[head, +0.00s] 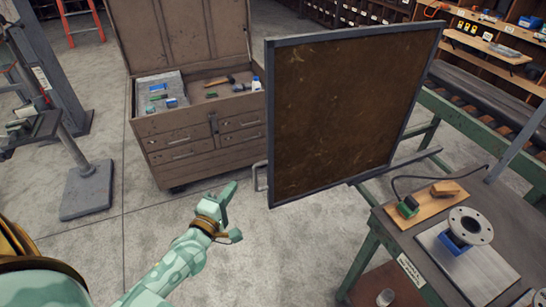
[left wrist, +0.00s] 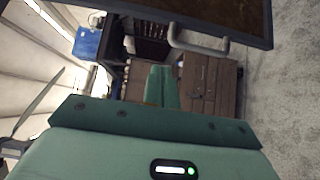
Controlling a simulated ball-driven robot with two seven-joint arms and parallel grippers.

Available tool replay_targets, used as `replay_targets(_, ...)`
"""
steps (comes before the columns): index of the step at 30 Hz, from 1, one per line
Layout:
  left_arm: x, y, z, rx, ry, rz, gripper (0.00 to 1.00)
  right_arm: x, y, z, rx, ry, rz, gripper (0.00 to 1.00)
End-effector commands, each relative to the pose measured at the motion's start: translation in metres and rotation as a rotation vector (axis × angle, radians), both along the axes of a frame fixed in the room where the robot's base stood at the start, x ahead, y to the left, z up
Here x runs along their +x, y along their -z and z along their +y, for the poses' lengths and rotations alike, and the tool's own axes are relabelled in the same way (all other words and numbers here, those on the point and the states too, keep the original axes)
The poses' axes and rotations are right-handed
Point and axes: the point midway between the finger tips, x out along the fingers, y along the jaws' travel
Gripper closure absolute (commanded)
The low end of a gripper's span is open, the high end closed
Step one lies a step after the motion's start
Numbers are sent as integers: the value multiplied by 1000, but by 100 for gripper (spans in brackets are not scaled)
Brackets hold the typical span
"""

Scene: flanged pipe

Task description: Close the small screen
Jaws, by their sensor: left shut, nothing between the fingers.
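The small screen (head: 345,110) is a brown panel in a dark grey frame, standing upright beside the workbench. A grey bar handle (head: 259,177) sticks out at its lower left edge. In the left wrist view the screen (left wrist: 228,14) crosses the top and its handle (left wrist: 198,46) hangs below it. My left gripper (head: 229,192) is shut and empty, a little left of and below the handle, apart from it. Its closed fingers (left wrist: 162,88) also show in the left wrist view. My right gripper is not in view.
The workbench (head: 405,245) at right carries a flanged pipe (head: 470,226) and a wooden board with brushes. A brown tool chest (head: 190,125) stands open behind my gripper. A grey stand (head: 86,190) is at left. Concrete floor is clear between the chest and bench.

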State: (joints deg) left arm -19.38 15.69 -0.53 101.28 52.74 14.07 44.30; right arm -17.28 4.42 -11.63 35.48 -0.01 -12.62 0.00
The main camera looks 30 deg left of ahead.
Motion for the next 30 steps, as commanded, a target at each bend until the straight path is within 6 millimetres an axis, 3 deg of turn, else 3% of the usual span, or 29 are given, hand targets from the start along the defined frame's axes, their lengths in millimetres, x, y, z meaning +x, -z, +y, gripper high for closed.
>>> replay_targets(7, 21, -1, 2, -29, -3, -7, 100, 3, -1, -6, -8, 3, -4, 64)
replay_targets(19, 104, 0, 8, -24, -1, -5, 100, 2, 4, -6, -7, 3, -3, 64)
replay_targets(24, 121, 0, -9, -25, -2, -2, 100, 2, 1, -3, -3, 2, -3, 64)
replay_targets(30, 130, 1, -17, -22, -2, -1, 100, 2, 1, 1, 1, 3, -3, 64)
